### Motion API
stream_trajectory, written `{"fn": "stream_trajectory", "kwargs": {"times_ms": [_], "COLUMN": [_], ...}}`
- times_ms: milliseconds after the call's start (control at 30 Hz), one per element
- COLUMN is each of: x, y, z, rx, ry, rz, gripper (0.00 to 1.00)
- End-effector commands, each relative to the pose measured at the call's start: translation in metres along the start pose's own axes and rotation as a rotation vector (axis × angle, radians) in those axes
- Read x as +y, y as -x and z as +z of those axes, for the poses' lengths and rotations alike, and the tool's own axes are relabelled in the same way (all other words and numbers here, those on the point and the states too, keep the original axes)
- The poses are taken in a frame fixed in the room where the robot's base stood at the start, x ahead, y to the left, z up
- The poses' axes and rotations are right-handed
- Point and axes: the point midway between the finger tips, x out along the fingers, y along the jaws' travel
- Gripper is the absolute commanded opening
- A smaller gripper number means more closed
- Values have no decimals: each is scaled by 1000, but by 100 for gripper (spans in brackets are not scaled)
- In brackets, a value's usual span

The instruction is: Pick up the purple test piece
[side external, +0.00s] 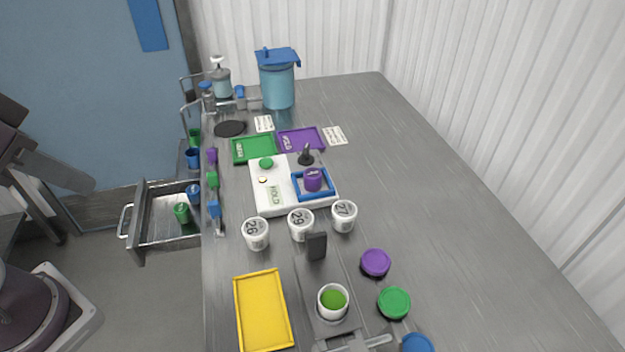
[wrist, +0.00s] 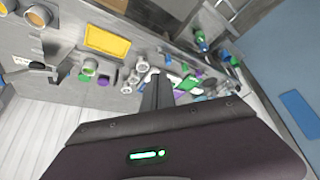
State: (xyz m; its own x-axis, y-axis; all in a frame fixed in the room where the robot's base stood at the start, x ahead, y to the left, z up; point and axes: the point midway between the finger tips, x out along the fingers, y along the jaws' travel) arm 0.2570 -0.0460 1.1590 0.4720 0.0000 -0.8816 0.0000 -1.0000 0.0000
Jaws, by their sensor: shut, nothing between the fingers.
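A small purple cylinder (side external: 313,178), which I take for the purple test piece, stands inside a blue square frame (side external: 327,194) on the white station marked HOLD (side external: 265,190). My gripper (wrist: 156,75) shows in the wrist view with its fingers together and nothing between them. It is in the air, well away from the table. The cylinder is too small to make out surely in the wrist view. My gripper's fingers do not show in the side view.
White numbered cups (side external: 301,224) stand in front of the station. A yellow tray (side external: 262,310), a green-filled cup (side external: 333,301) and purple (side external: 375,262) and green (side external: 394,302) lids lie nearer. Green (side external: 240,160) and purple (side external: 318,147) mats lie behind. A drawer (side external: 160,215) is open. The table's right is clear.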

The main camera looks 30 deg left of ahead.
Motion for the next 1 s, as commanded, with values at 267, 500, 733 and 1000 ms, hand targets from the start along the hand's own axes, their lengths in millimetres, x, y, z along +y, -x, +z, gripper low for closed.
{"fn": "stream_trajectory", "kwargs": {"times_ms": [267, 500, 733, 1000], "x": [0, 0, 0, 1], "y": [0, 0, 0, 0], "z": [0, 0, 0, -4], "rx": [0, 0, 0, -13], "ry": [0, 0, 0, 16], "rz": [0, 0, 0, 5], "gripper": [0, 26, 61, 61]}}
